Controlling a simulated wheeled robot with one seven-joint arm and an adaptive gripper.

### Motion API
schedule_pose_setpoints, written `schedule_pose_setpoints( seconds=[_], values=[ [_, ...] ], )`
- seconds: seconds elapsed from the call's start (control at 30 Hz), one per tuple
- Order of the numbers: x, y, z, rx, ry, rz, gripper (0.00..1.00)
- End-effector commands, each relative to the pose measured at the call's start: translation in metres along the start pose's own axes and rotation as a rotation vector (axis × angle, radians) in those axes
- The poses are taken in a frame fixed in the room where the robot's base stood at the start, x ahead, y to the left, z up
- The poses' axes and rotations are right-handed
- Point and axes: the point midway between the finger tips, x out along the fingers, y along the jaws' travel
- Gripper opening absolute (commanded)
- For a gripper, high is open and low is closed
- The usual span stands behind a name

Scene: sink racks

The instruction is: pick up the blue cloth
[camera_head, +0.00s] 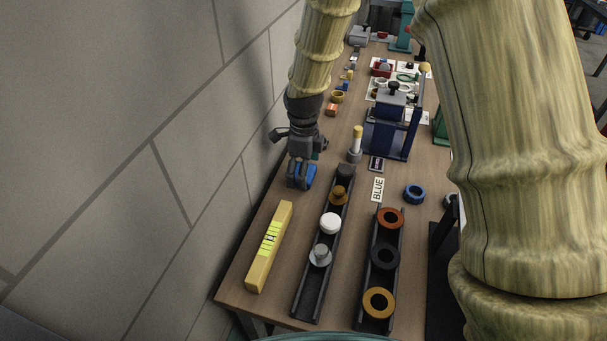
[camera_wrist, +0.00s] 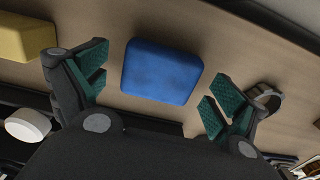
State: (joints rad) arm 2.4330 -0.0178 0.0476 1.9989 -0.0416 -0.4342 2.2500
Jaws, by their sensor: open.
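The blue cloth (camera_wrist: 162,71) shows in the wrist view as a folded, rounded block lying flat on the wooden table, between and just beyond my fingertips. It also shows in the head view (camera_head: 310,175), partly hidden by my gripper. My gripper (camera_wrist: 156,82) is open, with a green-padded finger on each side of the cloth. Neither finger visibly touches it. In the head view my gripper (camera_head: 301,178) points down over the cloth near the wall side of the table.
A yellow level-like bar (camera_head: 269,246) lies in front of the cloth. A dark rack (camera_head: 313,280) with several knobs stands to its right, and another rack (camera_head: 363,315) holds rings. A blue ring (camera_head: 414,194) lies farther right. The grey wall (camera_head: 190,130) is close on the left.

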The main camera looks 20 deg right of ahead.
Motion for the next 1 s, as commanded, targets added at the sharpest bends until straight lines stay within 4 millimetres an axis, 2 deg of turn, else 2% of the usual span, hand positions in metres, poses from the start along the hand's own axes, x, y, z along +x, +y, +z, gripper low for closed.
schedule_pose_setpoints(
  seconds=[0.13, 0.3, 0.4, 0.83, 1.0],
  values=[
    [0.000, 0.000, 0.000, 0.000, 0.000, 0.000, 0.96],
    [0.000, 0.000, 0.000, 0.000, 0.000, 0.000, 0.65],
    [0.000, 0.000, 0.000, 0.000, 0.000, 0.000, 0.51],
    [-0.004, 0.000, -0.002, 0.001, 0.001, -0.001, 0.51],
    [-0.022, -0.001, -0.004, 0.001, -0.002, -0.003, 0.51]
  ],
)
